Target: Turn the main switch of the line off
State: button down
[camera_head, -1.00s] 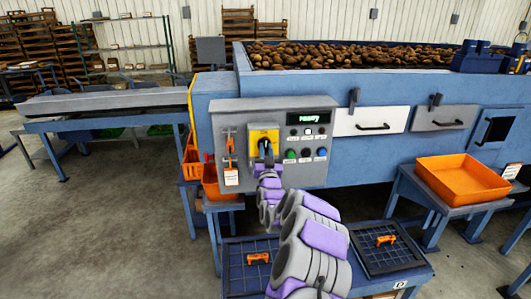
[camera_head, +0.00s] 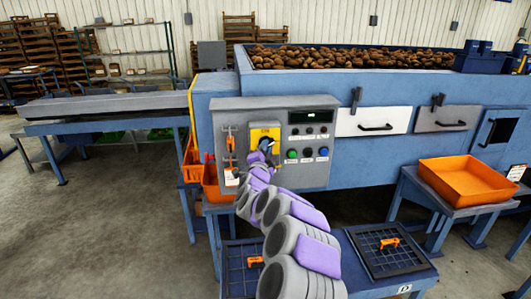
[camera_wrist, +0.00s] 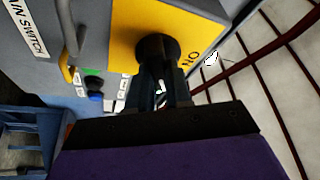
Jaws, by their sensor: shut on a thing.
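The main switch is a black rotary knob on a yellow plate (camera_head: 264,131) on the grey control panel (camera_head: 308,172). In the wrist view the black knob (camera_wrist: 157,50) stands out from the yellow plate beside an "ON" label that reads upside down, and a "MAIN SWITCH" label is at upper left. My gripper (camera_head: 266,147) is at the switch, its dark fingers (camera_wrist: 160,88) shut on the switch handle. The fingers hide most of the handle, so its exact angle is hard to tell.
Green and blue push buttons (camera_head: 292,154) sit right of the switch. An orange lockout item (camera_head: 230,142) and tag hang left of it. Orange crates stand below left. An orange tray (camera_head: 466,180) stands at right.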

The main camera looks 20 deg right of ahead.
jog(key=shift+m+g, duration=0.6)
jog(key=shift+m, duration=0.95)
jog(key=shift+m+g, duration=0.6)
jog(key=shift+m, duration=0.95)
jog(key=shift+f+y, duration=0.15)
jog(key=shift+y, duration=0.15)
jog(key=c, duration=1)
grip_release()
jog(key=shift+d, duration=0.1)
jog(key=shift+c, duration=0.2)
jog(key=p+v, duration=0.2)
jog(key=v, duration=1.5)
jog(key=shift+s, duration=0.15)
